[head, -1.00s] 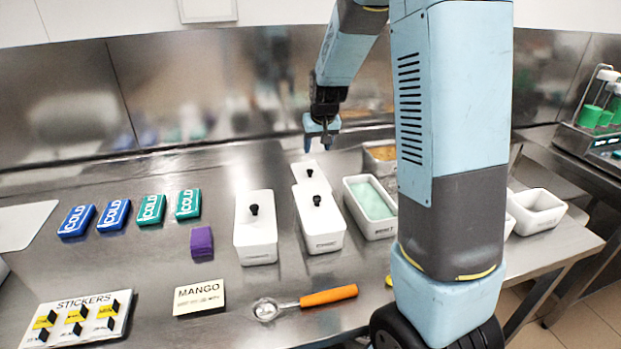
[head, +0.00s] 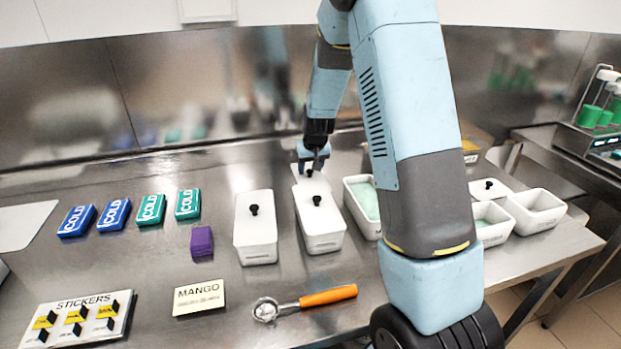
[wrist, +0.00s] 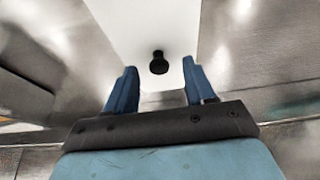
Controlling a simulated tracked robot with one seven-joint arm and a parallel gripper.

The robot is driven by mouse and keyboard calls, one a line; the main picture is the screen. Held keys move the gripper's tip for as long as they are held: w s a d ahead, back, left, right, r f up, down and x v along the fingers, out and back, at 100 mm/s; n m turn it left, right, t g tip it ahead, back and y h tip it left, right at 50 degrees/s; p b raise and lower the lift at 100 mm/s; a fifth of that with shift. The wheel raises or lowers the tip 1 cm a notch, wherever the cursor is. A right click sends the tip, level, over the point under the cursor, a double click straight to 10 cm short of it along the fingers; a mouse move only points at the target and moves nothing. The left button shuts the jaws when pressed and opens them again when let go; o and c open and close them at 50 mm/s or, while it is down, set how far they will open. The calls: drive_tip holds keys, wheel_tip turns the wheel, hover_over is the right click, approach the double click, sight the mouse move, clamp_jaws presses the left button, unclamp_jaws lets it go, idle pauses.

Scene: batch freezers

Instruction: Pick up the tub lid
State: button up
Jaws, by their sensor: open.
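A white tub lid (head: 322,184) with a black knob lies at the back, behind the second lidded tub. It fills the top middle of the wrist view (wrist: 140,22), its black knob (wrist: 159,62) facing me. My gripper (head: 311,168) is open and empty, pointing down just above this lid. In the wrist view the knob appears between the two blue fingertips (wrist: 159,68), with a gap on each side. I cannot tell whether the fingertips are down level with the knob. The lid's front part is hidden behind the nearer tub in the head view.
Two white lidded tubs (head: 256,240) (head: 323,242) stand in front of the lid. An open tub of pale green (head: 360,222) is close on the right, partly behind my arm. More white tubs (head: 540,222) stand farther right. A steel wall (head: 200,95) rises behind.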

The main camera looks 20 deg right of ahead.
drive_tip(key=shift+w+f, duration=0.2)
drive_tip(key=shift+f, duration=0.4)
clamp_jaws()
